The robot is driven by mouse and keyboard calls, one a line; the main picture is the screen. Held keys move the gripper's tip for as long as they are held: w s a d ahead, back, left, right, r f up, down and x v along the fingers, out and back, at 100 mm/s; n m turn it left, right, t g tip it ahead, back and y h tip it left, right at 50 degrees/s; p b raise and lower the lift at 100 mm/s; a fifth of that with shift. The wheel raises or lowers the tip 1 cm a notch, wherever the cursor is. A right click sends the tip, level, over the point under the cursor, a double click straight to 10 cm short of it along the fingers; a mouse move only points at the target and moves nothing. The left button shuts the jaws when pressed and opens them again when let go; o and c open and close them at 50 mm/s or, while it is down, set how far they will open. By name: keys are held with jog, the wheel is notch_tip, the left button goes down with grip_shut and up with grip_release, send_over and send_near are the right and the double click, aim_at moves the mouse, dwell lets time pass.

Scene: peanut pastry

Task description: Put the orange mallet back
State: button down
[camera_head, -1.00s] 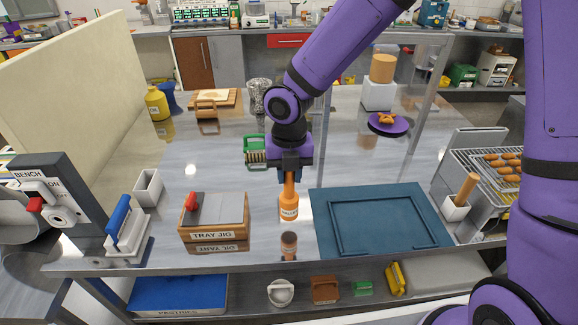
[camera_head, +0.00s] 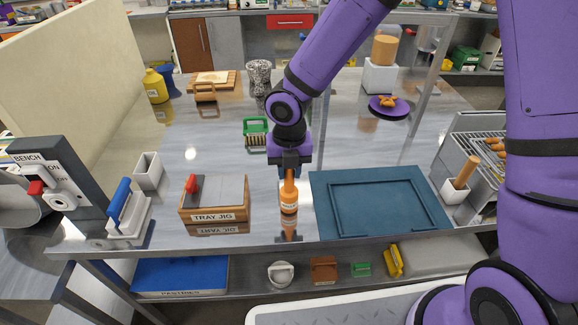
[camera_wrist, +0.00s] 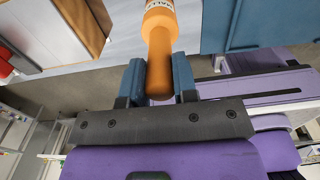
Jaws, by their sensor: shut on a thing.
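The orange mallet (camera_head: 289,199) hangs upright below my gripper (camera_head: 290,166), above the metal bench near its front edge. It has a pale label band. In the wrist view the orange handle (camera_wrist: 159,62) sits between the two blue-grey fingers of my gripper (camera_wrist: 158,82), which is shut on it. The mallet's lower end points away from the wrist, and its reflection shows on the bench below it. Whether a small gap lies under it is hard to tell.
The tray jig (camera_head: 213,214) stands left of the mallet and a blue framed mat (camera_head: 325,205) lies right. A green brush (camera_head: 255,126) lies behind. A white holder (camera_head: 455,190) with a wooden handle stands far right. A lower shelf holds a white cup (camera_head: 281,272) and small blocks.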

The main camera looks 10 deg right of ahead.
jog(key=shift+f, duration=0.2)
dwell(0.7)
jog(key=c, duration=0.8)
grip_release()
notch_tip(320, 180, up, 11)
jog(key=shift+w+f, duration=0.1)
jog(key=s+d+r+m+t+h, duration=0.1)
jog(key=s+d+r+m, duration=0.2)
jog(key=d+r+m, duration=0.5)
jog(key=s+d+r+m+t+h, duration=0.1)
jog(key=s+d+r+m+t, duration=0.2)
jog(key=d+m, duration=0.55)
jog(key=s+d+r+m+y, duration=0.1)
jog(key=s+d+r+m, duration=0.3)
jog(key=m, duration=0.5)
jog(key=s+d+r+m+t+y, duration=0.1)
jog(key=s+d+r+m, duration=0.3)
jog(key=s+m, duration=0.4)
jog(key=shift+s+m, duration=0.4)
jog(key=shift+m, duration=0.65)
